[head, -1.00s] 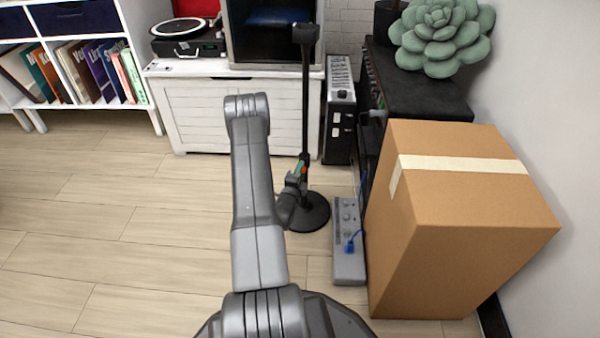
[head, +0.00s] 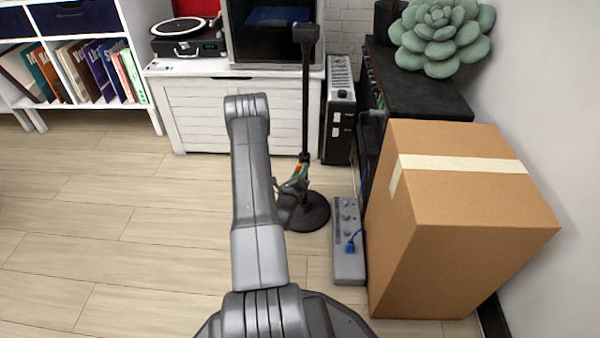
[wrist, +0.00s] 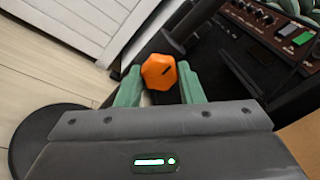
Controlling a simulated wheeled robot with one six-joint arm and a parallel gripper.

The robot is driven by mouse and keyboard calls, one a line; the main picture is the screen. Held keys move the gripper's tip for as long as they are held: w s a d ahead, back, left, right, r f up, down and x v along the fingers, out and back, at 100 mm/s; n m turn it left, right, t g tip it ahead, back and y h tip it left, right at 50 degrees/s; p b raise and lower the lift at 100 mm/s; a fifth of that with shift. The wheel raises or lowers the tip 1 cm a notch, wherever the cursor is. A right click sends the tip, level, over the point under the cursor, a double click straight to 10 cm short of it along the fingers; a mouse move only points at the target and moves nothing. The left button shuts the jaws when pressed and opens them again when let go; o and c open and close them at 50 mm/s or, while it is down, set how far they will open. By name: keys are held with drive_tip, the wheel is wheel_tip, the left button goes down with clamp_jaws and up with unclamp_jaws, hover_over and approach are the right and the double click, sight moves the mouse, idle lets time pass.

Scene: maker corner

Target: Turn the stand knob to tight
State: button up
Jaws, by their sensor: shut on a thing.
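The stand is a black pole (head: 305,100) on a round black base (head: 312,214), upright on the floor. Its orange knob (head: 298,167) is low on the pole and small in the head view. In the wrist view the orange faceted knob (wrist: 158,73) shows a dark mark on its right side. My gripper (wrist: 160,76) has its two green fingers shut on the knob, one on each side. In the head view my gripper (head: 293,182) is at the knob, partly hidden by my forearm. I cannot read any tight marking.
A grey power strip (head: 347,258) with a blue plug lies right of the base. A large cardboard box (head: 460,205) stands beyond it. A white chest (head: 235,115) and a black device (head: 340,125) stand behind. The floor to the left is clear.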

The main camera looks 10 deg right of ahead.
drive_tip(key=shift+s+f+m, duration=0.1)
drive_tip(key=shift+m, duration=0.2)
idle(0.4)
drive_tip(key=o, duration=1)
drive_tip(key=p+v, duration=0.3)
drive_tip(key=v, duration=1)
drive_tip(key=shift+s+a+p, duration=0.25)
drive_tip(key=shift+s+p, duration=0.05)
drive_tip(key=shift+p, duration=0.1)
